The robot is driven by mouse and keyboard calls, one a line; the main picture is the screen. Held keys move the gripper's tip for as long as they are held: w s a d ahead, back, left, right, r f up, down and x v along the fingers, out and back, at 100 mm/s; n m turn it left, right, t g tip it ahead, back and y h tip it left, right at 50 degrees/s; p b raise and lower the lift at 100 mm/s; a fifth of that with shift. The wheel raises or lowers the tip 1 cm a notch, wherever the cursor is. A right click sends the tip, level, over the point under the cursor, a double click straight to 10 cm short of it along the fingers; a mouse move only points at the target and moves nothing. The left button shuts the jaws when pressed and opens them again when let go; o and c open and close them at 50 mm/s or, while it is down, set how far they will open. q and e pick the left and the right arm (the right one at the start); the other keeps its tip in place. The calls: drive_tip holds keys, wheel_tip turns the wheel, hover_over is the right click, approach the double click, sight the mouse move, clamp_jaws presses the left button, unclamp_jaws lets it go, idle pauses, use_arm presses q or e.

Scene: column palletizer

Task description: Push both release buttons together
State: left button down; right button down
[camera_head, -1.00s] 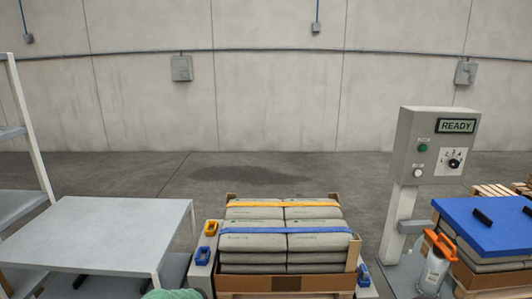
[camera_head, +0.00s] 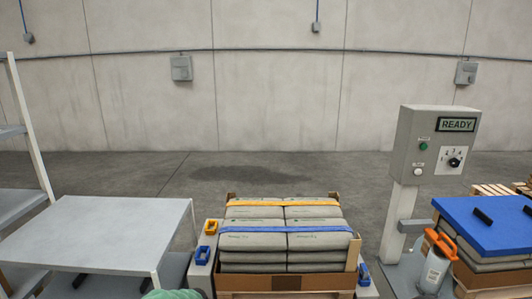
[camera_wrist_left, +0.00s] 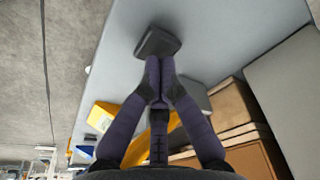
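The grey control box (camera_head: 436,142) stands on a post at the right. Its front carries a green round button (camera_head: 423,146), a white round button (camera_head: 418,171), a black dial (camera_head: 455,162) and a display reading READY (camera_head: 456,125). I cannot tell which buttons are the release buttons. In the left wrist view, my left gripper (camera_wrist_left: 160,98) has its dark fingers together at the tips, with nothing visible between them. A dark block (camera_wrist_left: 158,43) on a grey surface lies just beyond the tips; I cannot tell if they touch. My right gripper is out of view.
Strapped grey sacks (camera_head: 284,241) are stacked on a pallet in the middle, with yellow and blue holders (camera_head: 207,242) at its left. A grey table (camera_head: 110,230) stands at the left. A blue-topped stack (camera_head: 485,228) and an orange-handled device (camera_head: 436,268) are at the right.

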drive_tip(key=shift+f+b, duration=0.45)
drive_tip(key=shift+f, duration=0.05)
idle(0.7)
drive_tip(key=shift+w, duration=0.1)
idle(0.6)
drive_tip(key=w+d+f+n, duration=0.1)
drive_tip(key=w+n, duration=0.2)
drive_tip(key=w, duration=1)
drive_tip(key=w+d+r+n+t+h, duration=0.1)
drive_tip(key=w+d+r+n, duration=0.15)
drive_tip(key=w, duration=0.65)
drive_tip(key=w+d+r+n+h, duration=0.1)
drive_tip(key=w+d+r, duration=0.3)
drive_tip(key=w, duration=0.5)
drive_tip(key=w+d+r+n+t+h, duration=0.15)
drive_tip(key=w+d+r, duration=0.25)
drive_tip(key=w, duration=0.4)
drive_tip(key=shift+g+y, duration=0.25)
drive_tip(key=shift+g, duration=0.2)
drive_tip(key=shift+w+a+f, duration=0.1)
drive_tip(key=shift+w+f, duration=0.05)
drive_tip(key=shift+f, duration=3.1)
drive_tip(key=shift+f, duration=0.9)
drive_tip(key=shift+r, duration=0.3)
